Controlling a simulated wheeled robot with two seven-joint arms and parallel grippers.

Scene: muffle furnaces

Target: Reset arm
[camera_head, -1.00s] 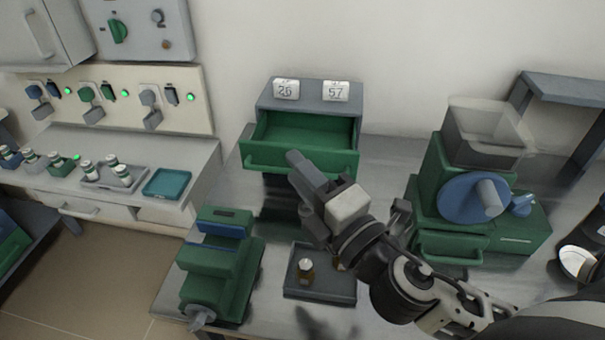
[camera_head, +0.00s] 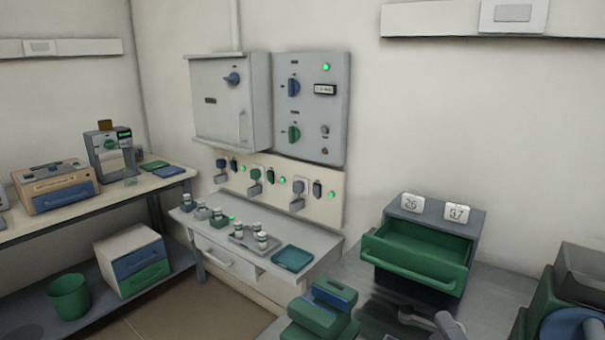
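My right gripper (camera_head: 430,321) shows only in part at the bottom edge, over the metal bench in front of the open green drawer (camera_head: 412,262). Its grey finger parts are cut off by the frame, so I cannot tell whether it is open or shut. No object shows in it. My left gripper is not in view. The drawer sits pulled out of a grey box with two number tags (camera_head: 457,213) on top.
A green and blue device (camera_head: 322,308) stands left of my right gripper. A green machine (camera_head: 572,300) is at the right edge. A side shelf holds small vials (camera_head: 262,241) and a teal tray (camera_head: 292,258). A bin (camera_head: 69,297) stands on the far left lower shelf.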

